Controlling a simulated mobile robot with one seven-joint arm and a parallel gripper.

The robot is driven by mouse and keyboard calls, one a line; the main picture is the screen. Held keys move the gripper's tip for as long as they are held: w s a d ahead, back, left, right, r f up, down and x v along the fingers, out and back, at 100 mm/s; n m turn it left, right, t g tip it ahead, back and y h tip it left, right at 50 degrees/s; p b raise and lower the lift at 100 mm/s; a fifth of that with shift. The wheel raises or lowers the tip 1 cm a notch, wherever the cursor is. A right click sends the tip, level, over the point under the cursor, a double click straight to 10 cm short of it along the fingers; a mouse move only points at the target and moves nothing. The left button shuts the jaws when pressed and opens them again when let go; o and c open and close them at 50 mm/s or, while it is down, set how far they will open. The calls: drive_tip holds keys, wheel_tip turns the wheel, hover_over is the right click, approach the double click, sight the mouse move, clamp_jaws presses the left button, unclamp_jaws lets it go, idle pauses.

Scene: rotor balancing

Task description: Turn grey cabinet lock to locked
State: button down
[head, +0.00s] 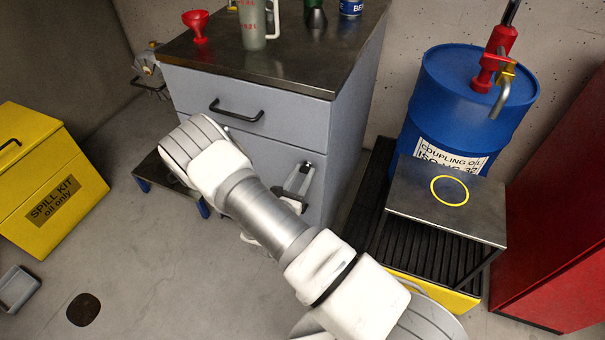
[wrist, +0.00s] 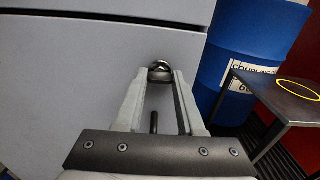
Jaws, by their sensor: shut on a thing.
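The grey cabinet (head: 255,118) stands in the middle of the head view, with a drawer above a door. Its lock (wrist: 160,65) is a small dark, shiny round piece near the upper right corner of the door. My gripper (wrist: 160,76) reaches the door with its fingertips on either side of the lock, shut on it. In the head view my gripper (head: 300,178) is partly hidden by my arm. A dark upright bar (wrist: 154,122) shows between the fingers. I cannot tell whether the lock is turned to locked.
A black drawer handle (head: 236,110) sits above the door. Right of the cabinet are a blue oil drum (head: 445,100) and a small dark table (head: 420,190) with a yellow ring. A red cabinet (head: 560,230) stands far right, a yellow spill kit (head: 40,160) far left.

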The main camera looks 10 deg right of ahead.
drive_tip(key=n+p, duration=0.1)
drive_tip(key=n, duration=0.3)
drive_tip(key=shift+r+p, duration=0.1)
drive_tip(key=shift+p, duration=0.3)
drive_tip(key=n+p, duration=0.1)
drive_tip(key=n, duration=0.3)
drive_tip(key=shift+n+p, duration=0.35)
drive_tip(key=shift+n, duration=0.05)
drive_tip(key=n+p, duration=0.1)
drive_tip(key=n, duration=0.3)
drive_tip(key=shift+n+p, duration=0.5)
drive_tip(key=shift+n, duration=1.9)
drive_tip(key=c, duration=0.5)
unclamp_jaws()
